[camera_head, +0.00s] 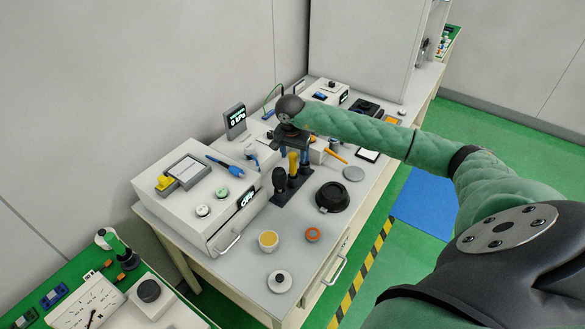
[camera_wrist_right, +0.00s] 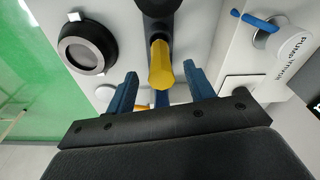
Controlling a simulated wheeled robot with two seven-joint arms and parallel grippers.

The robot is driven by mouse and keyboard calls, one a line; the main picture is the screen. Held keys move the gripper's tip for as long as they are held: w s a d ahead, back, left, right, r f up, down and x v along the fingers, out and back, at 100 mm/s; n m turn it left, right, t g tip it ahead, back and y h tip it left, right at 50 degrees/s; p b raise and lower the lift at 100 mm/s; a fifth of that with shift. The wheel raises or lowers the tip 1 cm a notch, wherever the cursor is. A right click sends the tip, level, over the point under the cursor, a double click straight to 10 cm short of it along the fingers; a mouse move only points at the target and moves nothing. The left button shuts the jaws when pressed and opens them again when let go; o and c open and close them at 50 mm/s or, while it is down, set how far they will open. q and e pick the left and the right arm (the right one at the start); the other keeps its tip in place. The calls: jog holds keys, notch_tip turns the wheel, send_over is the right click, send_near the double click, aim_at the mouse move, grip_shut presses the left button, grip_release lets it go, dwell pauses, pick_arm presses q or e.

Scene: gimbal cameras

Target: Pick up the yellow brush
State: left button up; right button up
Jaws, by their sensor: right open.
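The yellow brush (camera_head: 293,163) stands upright with its yellow handle up, in a dark holder (camera_head: 287,192) on the light workbench. A black-handled tool (camera_head: 279,178) stands beside it. My right gripper (camera_head: 292,143) is just above the yellow handle, pointing down, with its blue fingers spread. In the right wrist view the handle end (camera_wrist_right: 161,64) shows between the two open fingers, with space on both sides. The fingers do not appear to be closed on it. The brush's lower end is hidden. My left gripper is in neither view.
A white box unit (camera_head: 185,190) stands left of the holder. A round black item (camera_head: 332,196) lies to the right. A yellow-topped cup (camera_head: 268,240), an orange ring (camera_head: 313,234) and a white-rimmed disc (camera_head: 279,281) are on the clearer front part.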

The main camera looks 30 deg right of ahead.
aim_at(293, 162)
jog(key=f, duration=0.4)
jog(key=shift+w+d+f, duration=0.15)
jog(key=shift+w+f, duration=0.05)
jog(key=shift+c, duration=0.4)
jog(key=c, duration=1)
